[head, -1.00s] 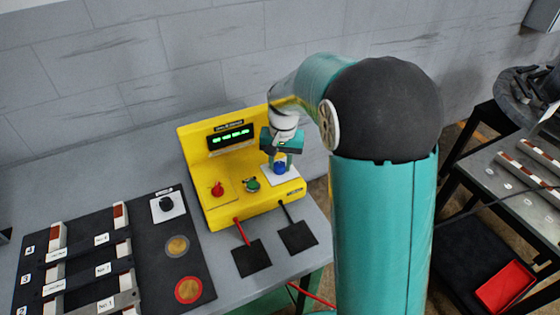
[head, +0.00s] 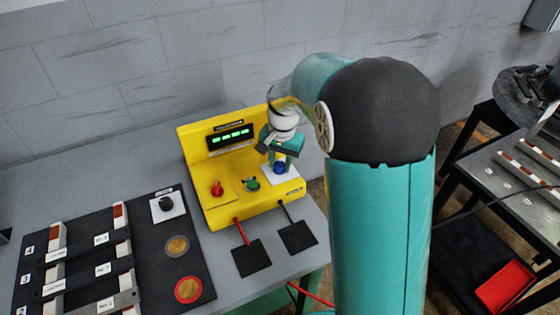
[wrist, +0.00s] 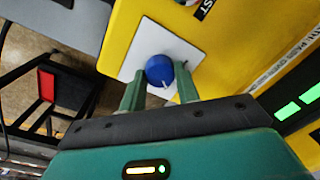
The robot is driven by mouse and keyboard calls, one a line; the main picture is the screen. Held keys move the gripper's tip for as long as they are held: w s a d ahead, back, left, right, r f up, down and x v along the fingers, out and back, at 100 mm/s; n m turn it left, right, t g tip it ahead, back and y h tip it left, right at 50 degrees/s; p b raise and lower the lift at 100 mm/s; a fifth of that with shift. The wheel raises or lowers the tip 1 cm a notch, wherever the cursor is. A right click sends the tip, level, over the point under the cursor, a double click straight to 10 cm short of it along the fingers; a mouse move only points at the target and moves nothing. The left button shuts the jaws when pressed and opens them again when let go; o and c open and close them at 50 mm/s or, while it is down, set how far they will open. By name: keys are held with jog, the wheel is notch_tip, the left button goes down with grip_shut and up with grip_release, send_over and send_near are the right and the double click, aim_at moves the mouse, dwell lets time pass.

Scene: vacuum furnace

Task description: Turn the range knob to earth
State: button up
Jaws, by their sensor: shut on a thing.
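The yellow instrument (head: 235,205) stands on the grey bench with a lit green display (head: 231,137). On its sloping front are a red knob (head: 217,188), a green knob (head: 252,184) and a blue knob (head: 280,168). The blue knob sits on a white plate (head: 283,178); in the wrist view the knob (wrist: 159,70) shows a small white pointer mark. My gripper (wrist: 160,85) is shut on the blue knob, one finger on each side. Any position labels around the knob cannot be read. In the head view my gripper (head: 279,158) partly covers the knob.
A red lead and a black lead run from the instrument to two black pads (head: 250,257) in front. A dark mat (head: 200,235) with labelled blocks lies at the left. Another bench with a red tray (head: 505,286) below is at the right. A wall stands behind.

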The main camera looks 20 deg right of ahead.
aim_at(283, 166)
jog(key=o, duration=1)
jog(key=shift+c, duration=0.2)
jog(key=shift+r, duration=0.1)
notch_tip(283, 166, up, 14)
jog(key=shift+s+d, duration=0.2)
jog(key=shift+d, duration=0.1)
jog(key=s+n+t, duration=0.5)
jog(key=s+n, duration=0.2)
jog(key=s, duration=1.7)
jog(key=shift+s+a+r, duration=0.4)
